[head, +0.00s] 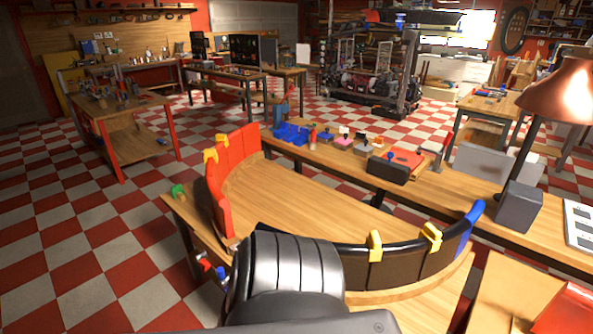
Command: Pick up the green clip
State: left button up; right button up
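The green clip (178,191) is small and sits at the left end of the wooden workbench (320,188), near its edge. It stands left of a curved red duct segment (219,190), apart from it. No gripper shows near the clip. Neither of my grippers is visible in the head view.
Yellow clips (375,246) sit on the red segment and on a black curved segment (330,244) with a blue end. Blue bins (290,134), a dark box (388,170) and a lamp (565,92) line the bench's far side. Checkered floor lies open at left.

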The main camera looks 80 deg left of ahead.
aim_at(176, 188)
jog(key=u, duration=3.6)
